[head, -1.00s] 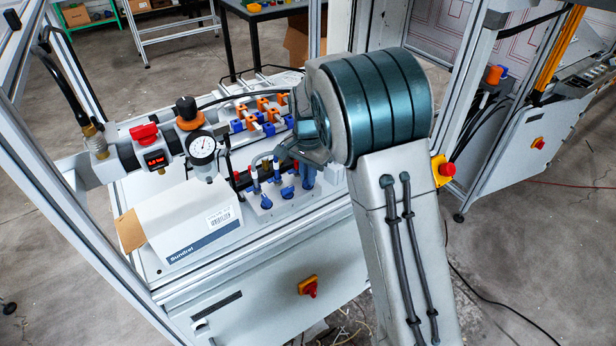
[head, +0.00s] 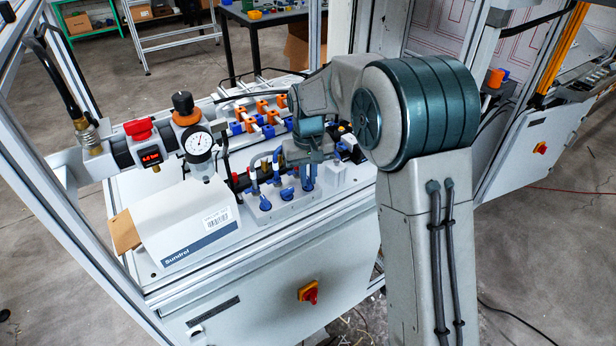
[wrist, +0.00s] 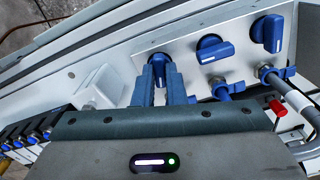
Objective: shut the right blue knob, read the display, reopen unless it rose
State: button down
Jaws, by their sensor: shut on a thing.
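Three blue knobs sit in a row on a grey plate (head: 275,213). In the head view they are the left knob (head: 265,204), the middle knob (head: 287,193) and the right knob (head: 308,184). My gripper (wrist: 162,78) is shut on the right knob, which shows between the two fingers in the wrist view (wrist: 160,70). The middle knob (wrist: 213,49) and left knob (wrist: 268,31) stand free there. A display (head: 151,157) with red digits, too small to read, is on the pipe at the left. The held knob's exact angle is partly hidden by the fingers.
A round dial gauge (head: 198,143) and a red knob (head: 138,129) are beside the display. A white Sundrel box (head: 190,225) stands left of the knobs. A red-capped part (wrist: 278,108) sticks up near my gripper. Metal frame posts (head: 75,190) enclose the bench.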

aim_at(308, 180)
jog(key=shift+n, duration=1.5)
jog(key=c, duration=1.5)
grip_release()
notch_tip(308, 180, up, 14)
jog(key=shift+f+b, duration=0.1)
jog(key=shift+b, duration=0.5)
